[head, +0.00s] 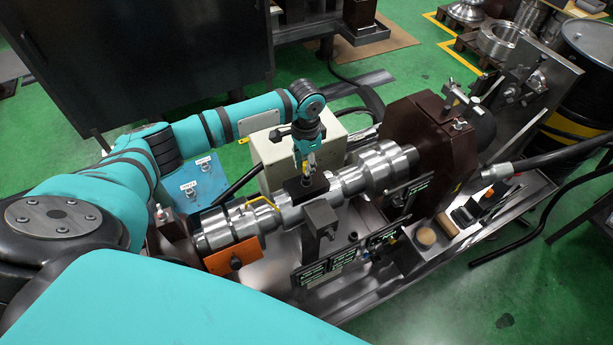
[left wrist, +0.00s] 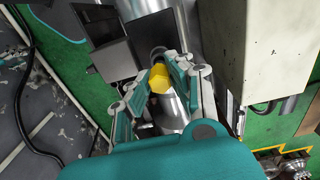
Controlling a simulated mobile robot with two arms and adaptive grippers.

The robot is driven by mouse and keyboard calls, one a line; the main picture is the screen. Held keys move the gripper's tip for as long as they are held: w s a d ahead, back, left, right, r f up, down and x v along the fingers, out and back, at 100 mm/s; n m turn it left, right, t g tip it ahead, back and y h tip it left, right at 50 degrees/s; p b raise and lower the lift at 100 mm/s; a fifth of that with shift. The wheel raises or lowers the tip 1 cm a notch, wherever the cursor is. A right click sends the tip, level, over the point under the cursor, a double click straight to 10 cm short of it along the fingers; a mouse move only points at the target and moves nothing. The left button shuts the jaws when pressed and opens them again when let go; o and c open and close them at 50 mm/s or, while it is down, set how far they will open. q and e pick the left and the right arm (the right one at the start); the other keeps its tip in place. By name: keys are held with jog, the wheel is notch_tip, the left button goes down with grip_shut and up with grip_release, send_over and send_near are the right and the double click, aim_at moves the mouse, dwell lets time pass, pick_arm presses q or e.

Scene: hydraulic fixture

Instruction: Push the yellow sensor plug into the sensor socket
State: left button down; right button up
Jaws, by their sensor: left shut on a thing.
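My left gripper (head: 309,166) points down over the metal cylinder (head: 290,212) of the fixture, just above a dark block (head: 303,190) on it. In the left wrist view the gripper (left wrist: 163,66) is shut on the yellow sensor plug (left wrist: 160,78), which sits between its two fingers. A dark ring shows just beyond the plug, close to its tip; whether this is the sensor socket, and whether the plug touches it, I cannot tell. The fingers hide most of the plug in the head view. My right gripper is not in view.
A pale box (head: 280,155) stands close behind the gripper. A grey bracket (head: 320,217) rises in front of the cylinder. A brown housing (head: 425,140) stands to the right. A blue box (head: 195,182) with labelled knobs stands to the left. A yellow bent rod (head: 264,203) lies by the cylinder.

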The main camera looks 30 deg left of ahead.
pick_arm(q)
jog(key=shift+f, duration=1.3)
jog(key=shift+f, duration=0.15)
dwell(0.4)
jog(key=c, duration=1.1)
grip_release()
notch_tip(320, 180, up, 12)
